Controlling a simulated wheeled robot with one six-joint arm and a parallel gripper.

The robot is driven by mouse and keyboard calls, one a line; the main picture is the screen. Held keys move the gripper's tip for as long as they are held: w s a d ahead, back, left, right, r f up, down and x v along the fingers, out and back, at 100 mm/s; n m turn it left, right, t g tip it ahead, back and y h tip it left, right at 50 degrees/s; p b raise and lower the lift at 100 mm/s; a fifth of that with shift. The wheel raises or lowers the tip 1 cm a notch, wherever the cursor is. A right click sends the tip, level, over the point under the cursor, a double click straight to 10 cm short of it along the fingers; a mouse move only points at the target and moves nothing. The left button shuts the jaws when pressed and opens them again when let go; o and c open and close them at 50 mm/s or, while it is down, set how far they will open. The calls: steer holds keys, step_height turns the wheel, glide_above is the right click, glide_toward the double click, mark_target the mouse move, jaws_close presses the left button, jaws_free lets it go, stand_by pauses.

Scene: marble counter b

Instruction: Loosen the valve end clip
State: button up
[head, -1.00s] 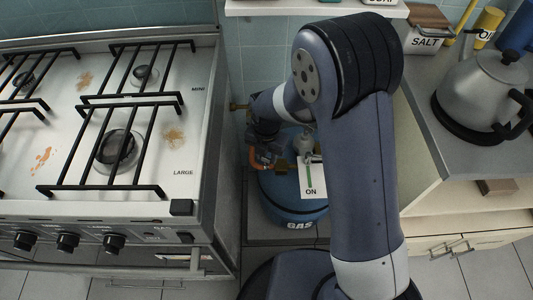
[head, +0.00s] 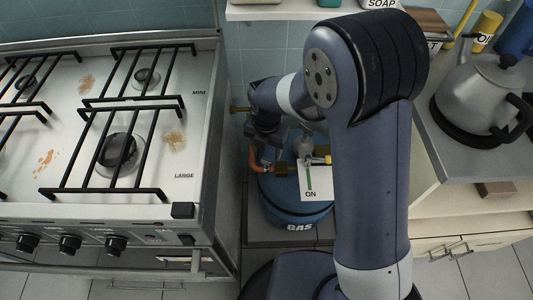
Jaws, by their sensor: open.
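A blue gas cylinder (head: 281,209) labelled GAS stands on the floor between the stove and the right counter. On its top are brass valve fittings (head: 281,169), a grey rounded part (head: 305,146) and a white card (head: 313,184) marked ON with a green line. A short orange hose (head: 254,160) runs to the left of the brass fittings. The clip at the valve end is too small to make out. My gripper (head: 264,145) is open, close above the orange hose and the left end of the fittings. Its fingers are dark and partly merge with the shadow; I cannot tell whether they touch anything.
The gas stove (head: 120,120) with black grates borders the gap on the left. The counter (head: 434,147) with a grey kettle (head: 481,93) borders it on the right. A shelf (head: 290,11) overhangs the back. A small yellow and black item (head: 321,157) shows beside the card, partly hidden by my arm.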

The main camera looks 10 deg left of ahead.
mark_target(267, 160)
step_height(267, 160, up, 6)
steer(key=shift+r+p, duration=0.15)
steer(key=shift+p, duration=0.25)
step_height(267, 160, down, 11)
steer(key=shift+r+b, duration=0.1)
steer(key=shift+b, duration=0.8)
